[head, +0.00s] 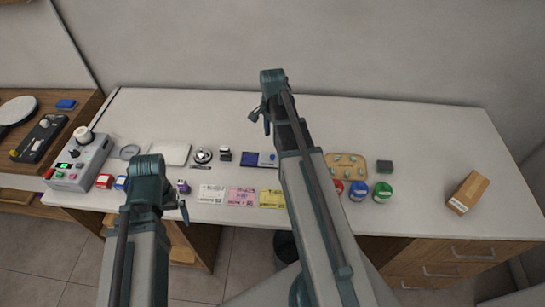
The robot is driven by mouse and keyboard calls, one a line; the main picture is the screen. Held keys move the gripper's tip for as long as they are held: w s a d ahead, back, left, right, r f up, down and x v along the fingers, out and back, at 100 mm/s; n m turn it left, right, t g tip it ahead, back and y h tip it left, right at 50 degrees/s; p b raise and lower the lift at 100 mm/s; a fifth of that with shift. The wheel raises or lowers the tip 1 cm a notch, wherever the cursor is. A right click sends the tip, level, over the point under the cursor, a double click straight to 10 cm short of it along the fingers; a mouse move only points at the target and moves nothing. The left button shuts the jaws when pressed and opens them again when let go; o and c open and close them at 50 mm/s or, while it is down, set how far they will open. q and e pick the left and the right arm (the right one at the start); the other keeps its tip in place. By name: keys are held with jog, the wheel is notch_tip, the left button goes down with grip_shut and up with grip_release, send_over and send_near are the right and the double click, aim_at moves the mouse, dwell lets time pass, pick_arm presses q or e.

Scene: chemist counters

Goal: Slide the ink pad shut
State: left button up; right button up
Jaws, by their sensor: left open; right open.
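The ink pad (248,159) lies on the white counter near the middle. Its dark blue pad face shows on the left, with a grey-blue part bearing a round blue mark (269,159) on its right. My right arm passes close to the right side of the ink pad. My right gripper (261,120) is open and appears raised, farther back than the pad in the picture. My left gripper (179,207) is open near the counter's front edge, left of the paper slips and apart from the ink pad.
White, pink and yellow slips (241,197) lie in front of the pad. A small black stamp (225,153) and a round metal item (202,155) stand left. A wooden tray (333,157) and colored jars (358,190) are right. The back counter strip is clear.

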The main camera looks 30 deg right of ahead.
aim_at(272, 156)
notch_tip(272, 156, down, 10)
jog(key=b, duration=0.9)
grip_shut()
dwell(0.9)
